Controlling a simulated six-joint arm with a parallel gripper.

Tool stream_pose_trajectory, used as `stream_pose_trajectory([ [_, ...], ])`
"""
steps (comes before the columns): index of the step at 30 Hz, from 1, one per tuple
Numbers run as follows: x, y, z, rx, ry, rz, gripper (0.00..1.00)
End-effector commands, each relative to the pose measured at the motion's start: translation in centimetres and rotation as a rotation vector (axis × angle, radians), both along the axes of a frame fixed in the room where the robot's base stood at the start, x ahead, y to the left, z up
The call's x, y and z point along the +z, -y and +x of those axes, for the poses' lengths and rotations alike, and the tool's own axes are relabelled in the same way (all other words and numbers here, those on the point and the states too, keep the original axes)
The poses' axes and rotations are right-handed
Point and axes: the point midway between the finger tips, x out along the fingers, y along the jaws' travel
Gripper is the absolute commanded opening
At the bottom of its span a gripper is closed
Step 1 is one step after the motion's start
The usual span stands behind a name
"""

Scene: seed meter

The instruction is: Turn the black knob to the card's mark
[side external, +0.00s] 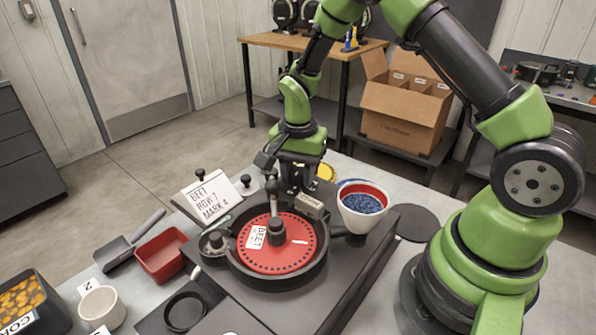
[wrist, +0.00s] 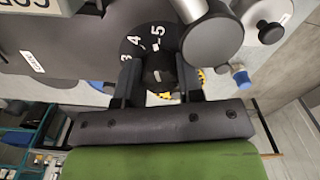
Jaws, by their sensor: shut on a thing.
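The white card (side external: 209,197) stands at the back left of the seed meter and reads "BEET ROW 7 MARK 4". The black knob (wrist: 157,77) sits between the two fingers of my gripper (wrist: 159,88) in the wrist view, and the gripper is shut on it. A black dial with white numbers 3, 4 and 5 (wrist: 146,43) shows just beyond the fingers. A small white line lies near the 5; the knob's exact setting is unclear. In the side view my gripper (side external: 293,190) is low behind the red seed plate (side external: 262,258), and the knob is hidden there.
A white cup with blue seeds (side external: 362,207) stands right of my gripper. A red tray (side external: 162,256), a black scoop (side external: 115,252) and a white cup (side external: 101,307) lie at left. A post with a black hub (side external: 275,232) rises from the seed plate, close to my gripper.

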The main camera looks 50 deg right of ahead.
Motion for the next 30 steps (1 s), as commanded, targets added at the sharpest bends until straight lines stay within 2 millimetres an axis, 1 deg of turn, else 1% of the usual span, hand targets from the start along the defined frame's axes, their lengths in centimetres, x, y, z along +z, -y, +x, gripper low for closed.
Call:
stream_pose_trajectory([
  [9,0.06,0.05,0.02,0.252,0.001,-0.001,0.11],
  [15,0.07,0.06,0.02,0.386,0.001,0.0,0.11],
  [22,0.08,0.07,0.02,0.487,0.001,0.0,0.11],
  [30,0.09,0.07,0.03,0.529,0.003,-0.001,0.11],
])
